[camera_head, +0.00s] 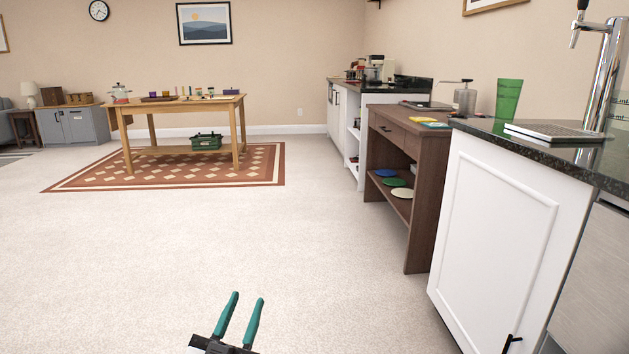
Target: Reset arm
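My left gripper (245,308) is at the bottom of the head view, left of centre. It has two teal fingers that stand apart with a gap between them. Nothing is between the fingers, and only pale carpet is behind them. The rest of the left arm is below the picture's edge. My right gripper is not in view.
A white bar cabinet (490,236) with a dark counter stands close at the right. A brown shelf unit (424,190) is just beyond it. A wooden table (180,113) stands on a patterned rug (80,181) at the back left. The carpet (240,235) ahead is clear.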

